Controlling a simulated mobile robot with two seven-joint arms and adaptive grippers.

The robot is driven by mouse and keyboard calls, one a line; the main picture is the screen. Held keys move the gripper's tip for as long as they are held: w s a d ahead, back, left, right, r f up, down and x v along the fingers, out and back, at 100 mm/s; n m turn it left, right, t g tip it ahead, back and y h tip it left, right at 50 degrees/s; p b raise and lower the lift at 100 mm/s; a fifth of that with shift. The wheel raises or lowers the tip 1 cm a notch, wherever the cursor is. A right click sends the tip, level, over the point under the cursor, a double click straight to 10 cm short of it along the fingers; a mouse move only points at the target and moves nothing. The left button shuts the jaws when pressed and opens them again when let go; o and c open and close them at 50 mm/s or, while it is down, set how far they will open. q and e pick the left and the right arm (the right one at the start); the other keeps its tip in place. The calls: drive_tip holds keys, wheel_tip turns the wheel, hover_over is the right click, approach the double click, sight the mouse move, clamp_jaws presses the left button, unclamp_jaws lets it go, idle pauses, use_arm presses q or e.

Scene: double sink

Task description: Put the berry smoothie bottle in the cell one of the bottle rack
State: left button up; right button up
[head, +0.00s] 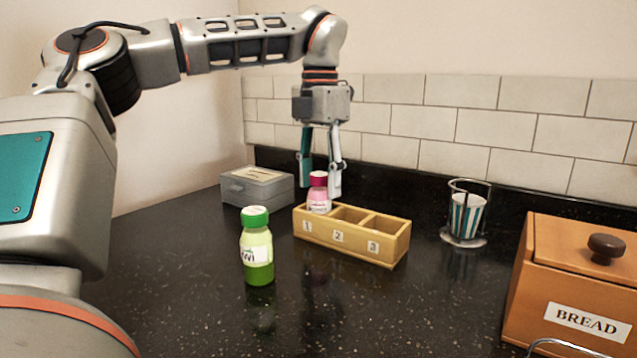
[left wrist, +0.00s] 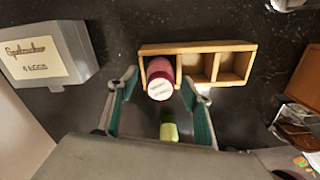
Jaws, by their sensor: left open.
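The pink berry smoothie bottle (head: 318,192) with a dark pink cap stands in cell 1, the left cell of the wooden bottle rack (head: 345,249). In the left wrist view the bottle (left wrist: 160,77) sits inside the rack's (left wrist: 203,47) left cell, its cap facing the camera. My left gripper (head: 320,188) is over cell 1 with its fingers on either side of the bottle's cap. It is open, with gaps beside the bottle in the left wrist view (left wrist: 159,88). Cells 2 and 3 are empty. My right gripper is not in view.
A green kiwi bottle (head: 257,250) stands on the dark counter in front of the rack's left end. A grey box (head: 257,188) is behind left. A striped cup in a wire holder (head: 466,214) and a wooden bread box (head: 575,280) stand right. The front middle counter is clear.

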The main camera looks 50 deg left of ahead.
use_arm(q)
wheel_tip(320, 180, up, 10)
drive_tip(key=shift+s+r+p, duration=0.15)
drive_tip(key=shift+r+p, duration=0.1)
drive_tip(key=shift+p, duration=0.95)
drive_tip(key=shift+r, duration=0.35)
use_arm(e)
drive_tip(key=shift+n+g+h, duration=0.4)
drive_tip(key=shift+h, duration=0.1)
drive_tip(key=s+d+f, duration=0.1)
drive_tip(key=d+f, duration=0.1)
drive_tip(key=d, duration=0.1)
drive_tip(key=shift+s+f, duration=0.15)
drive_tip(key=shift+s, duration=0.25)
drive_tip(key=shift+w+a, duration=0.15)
